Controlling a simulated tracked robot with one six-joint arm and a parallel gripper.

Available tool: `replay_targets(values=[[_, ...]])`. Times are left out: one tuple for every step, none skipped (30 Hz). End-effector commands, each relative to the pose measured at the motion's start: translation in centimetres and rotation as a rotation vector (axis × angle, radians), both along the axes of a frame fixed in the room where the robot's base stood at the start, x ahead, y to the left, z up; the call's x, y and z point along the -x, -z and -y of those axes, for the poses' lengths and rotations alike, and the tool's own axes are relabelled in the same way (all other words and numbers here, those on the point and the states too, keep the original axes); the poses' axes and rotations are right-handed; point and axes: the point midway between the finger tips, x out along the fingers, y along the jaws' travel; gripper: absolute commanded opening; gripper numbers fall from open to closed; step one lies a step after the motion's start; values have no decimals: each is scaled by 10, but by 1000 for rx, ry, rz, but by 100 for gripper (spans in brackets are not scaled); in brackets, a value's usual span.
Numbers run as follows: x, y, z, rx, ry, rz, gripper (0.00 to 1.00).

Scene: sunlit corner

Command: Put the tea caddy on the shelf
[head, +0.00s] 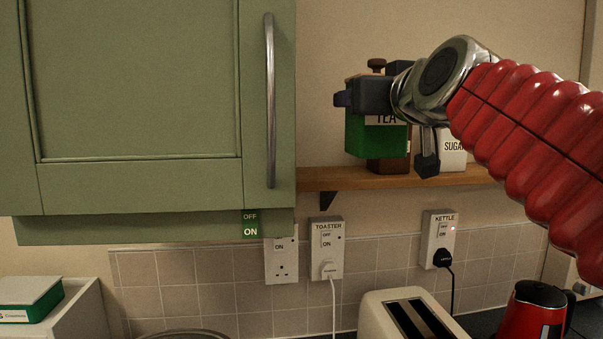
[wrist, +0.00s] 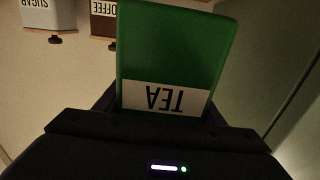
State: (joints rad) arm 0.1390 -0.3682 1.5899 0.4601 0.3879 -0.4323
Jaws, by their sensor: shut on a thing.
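The green tea caddy (head: 376,136) with its white TEA label is held upright by my gripper (head: 368,97). In the head view it overlaps the brown coffee caddy (head: 388,166), and its lower edge appears above the wooden shelf (head: 330,180). I cannot tell whether it is over the shelf or in front of it. In the wrist view the tea caddy (wrist: 177,50) appears upside down between the jaws of my gripper (wrist: 160,108). The caddy's top is mostly hidden by the gripper.
A white sugar caddy (head: 454,155) stands on the shelf right of the coffee caddy. A green wall cupboard (head: 140,90) borders the shelf's left end. Below are sockets, a toaster (head: 410,315) and a red kettle (head: 533,310). Bare shelf shows left of the coffee caddy.

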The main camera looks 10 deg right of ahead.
Motion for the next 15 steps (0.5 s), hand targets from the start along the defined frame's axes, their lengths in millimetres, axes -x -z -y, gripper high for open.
replay_targets(values=[[2, -3, 1, 0, 3, 4, 20], [3, -3, 2, 0, 5, 4, 20], [3, -3, 4, 1, 8, 3, 20], [3, -3, 5, 1, 11, 3, 20], [3, -3, 6, 1, 14, 3, 20], [3, -3, 8, 1, 17, 3, 20], [3, -3, 9, 1, 19, 3, 20], [3, -3, 10, 1, 21, 4, 20], [2, -3, 11, 1, 23, 4, 20], [2, -3, 11, 1, 24, 3, 20], [1, -3, 11, 1, 24, 3, 20], [0, -3, 11, 2, 25, 3, 20], [-2, -3, 11, 2, 26, 3, 20], [-4, -3, 11, 2, 26, 3, 20], [-9, -2, 10, 0, 26, 3, 20]])
